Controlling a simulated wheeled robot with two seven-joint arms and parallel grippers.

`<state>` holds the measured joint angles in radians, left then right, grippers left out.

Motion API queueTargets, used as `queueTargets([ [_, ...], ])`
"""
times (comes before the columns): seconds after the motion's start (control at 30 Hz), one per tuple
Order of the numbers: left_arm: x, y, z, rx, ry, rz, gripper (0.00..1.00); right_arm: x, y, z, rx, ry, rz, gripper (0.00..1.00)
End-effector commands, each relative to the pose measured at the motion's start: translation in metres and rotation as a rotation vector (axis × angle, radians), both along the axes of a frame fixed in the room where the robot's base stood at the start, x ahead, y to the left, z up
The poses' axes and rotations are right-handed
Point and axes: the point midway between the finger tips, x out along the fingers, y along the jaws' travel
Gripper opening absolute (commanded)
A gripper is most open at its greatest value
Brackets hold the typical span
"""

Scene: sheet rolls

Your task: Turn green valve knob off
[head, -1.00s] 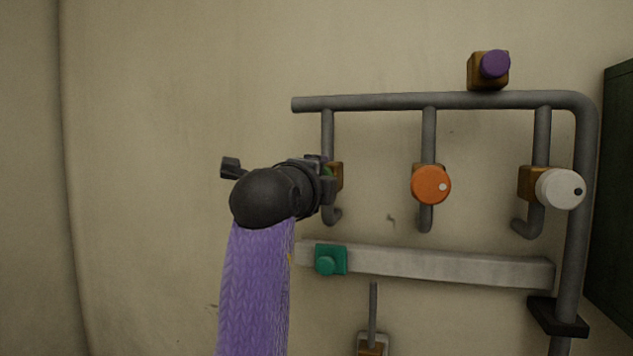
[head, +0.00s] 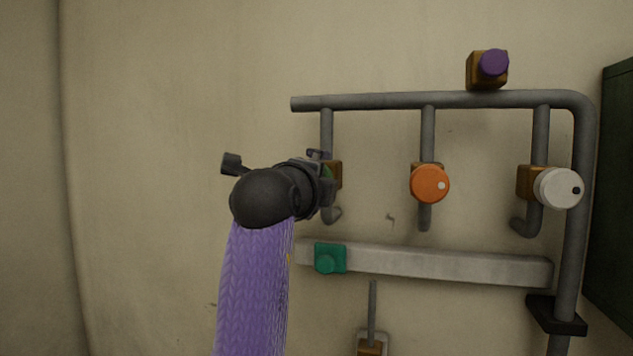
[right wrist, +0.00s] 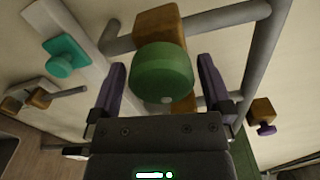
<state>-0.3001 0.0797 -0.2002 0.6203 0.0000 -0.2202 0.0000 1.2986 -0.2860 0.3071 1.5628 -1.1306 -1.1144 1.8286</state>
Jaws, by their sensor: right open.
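The green valve knob (right wrist: 162,75) is round, with a pale dot near its lower edge in the right wrist view, and sits on a brown block. In the head view only a sliver of the green knob (head: 327,172) shows behind my gripper. My right gripper (right wrist: 161,64) is open, with one purple-grey finger on each side of the knob. Narrow gaps seem to show between fingers and knob; I cannot tell whether either touches. In the head view the right gripper (head: 322,168) is at the left branch pipe. My left gripper is not in view.
An orange knob (head: 430,184) and a white knob (head: 558,188) are on the pipes to the right. A purple knob (head: 493,62) is above. A teal button (head: 330,258) is on a grey bar below. A dark green cabinet (head: 613,200) stands at the right edge.

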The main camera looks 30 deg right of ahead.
Motion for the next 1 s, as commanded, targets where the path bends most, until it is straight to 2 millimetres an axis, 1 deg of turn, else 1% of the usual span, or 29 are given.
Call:
queueTargets([
  [0.07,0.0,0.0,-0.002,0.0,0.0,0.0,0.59,-0.002,0.003,0.0,-0.001,-0.002,0.001,1.0],
  [0.13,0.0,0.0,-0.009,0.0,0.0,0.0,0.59,-0.008,0.011,-0.002,-0.001,-0.002,0.004,1.0],
  [0.33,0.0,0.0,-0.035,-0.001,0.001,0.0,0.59,-0.042,0.049,-0.005,-0.003,-0.004,0.001,1.0],
  [0.4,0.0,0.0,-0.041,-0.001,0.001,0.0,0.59,-0.052,0.06,-0.005,-0.001,-0.002,0.001,1.0],
  [0.5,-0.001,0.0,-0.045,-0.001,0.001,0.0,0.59,-0.061,0.071,-0.002,-0.001,-0.002,0.0,1.0],
  [0.63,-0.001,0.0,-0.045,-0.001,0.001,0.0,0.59,-0.065,0.076,0.0,0.001,-0.001,-0.001,1.0],
  [1.0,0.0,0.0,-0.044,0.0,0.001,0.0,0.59,-0.064,0.075,-0.001,-0.001,0.006,0.001,1.0],
])
